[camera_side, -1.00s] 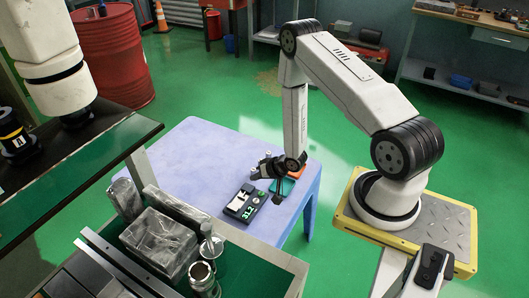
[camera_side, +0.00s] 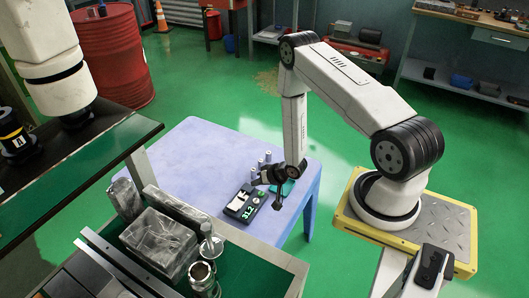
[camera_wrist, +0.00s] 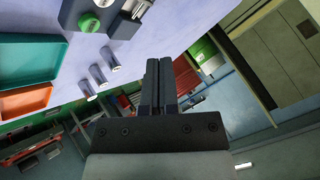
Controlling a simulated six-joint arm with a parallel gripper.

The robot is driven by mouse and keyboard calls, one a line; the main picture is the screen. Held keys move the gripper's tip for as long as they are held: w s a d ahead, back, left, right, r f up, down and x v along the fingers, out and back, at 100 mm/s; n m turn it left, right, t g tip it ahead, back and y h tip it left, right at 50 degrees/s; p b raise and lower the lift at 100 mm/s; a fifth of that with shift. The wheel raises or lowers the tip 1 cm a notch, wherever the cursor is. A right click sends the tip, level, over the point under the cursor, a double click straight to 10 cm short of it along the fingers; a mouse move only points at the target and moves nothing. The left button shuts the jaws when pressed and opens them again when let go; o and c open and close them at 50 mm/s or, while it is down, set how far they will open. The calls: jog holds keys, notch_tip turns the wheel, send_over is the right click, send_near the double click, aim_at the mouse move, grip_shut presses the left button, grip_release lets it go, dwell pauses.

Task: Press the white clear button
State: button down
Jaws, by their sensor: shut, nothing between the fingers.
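A black device (camera_side: 246,208) with lit green digits and a pale top plate lies on the lavender table. In the wrist view it is cut off by the top edge, and part of its dark body (camera_wrist: 119,22) shows. A round green button (camera_wrist: 88,22) faces the camera there. A small white spot (camera_wrist: 103,3) beside it may be the white clear button; I cannot be sure. My gripper (camera_wrist: 161,62) is shut and empty, apart from the device. In the side view my gripper (camera_side: 278,204) is right of the device, near the table's edge.
Several small metal cylinders (camera_wrist: 111,60) stand on the table (camera_side: 190,150) near the device. A teal tray (camera_wrist: 30,58) and an orange tray (camera_wrist: 25,101) lie beyond them. A cart (camera_side: 282,262) with metal parts stands in front of the table.

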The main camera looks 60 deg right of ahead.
aim_at(258, 201)
jog(key=shift+f, duration=3.2)
jog(key=shift+f, duration=0.1)
jog(key=shift+f, duration=0.3)
jog(key=shift+f, duration=0.45)
dwell(0.5)
jog(key=shift+r, duration=0.85)
dwell(0.4)
jog(key=shift+r, duration=2.5)
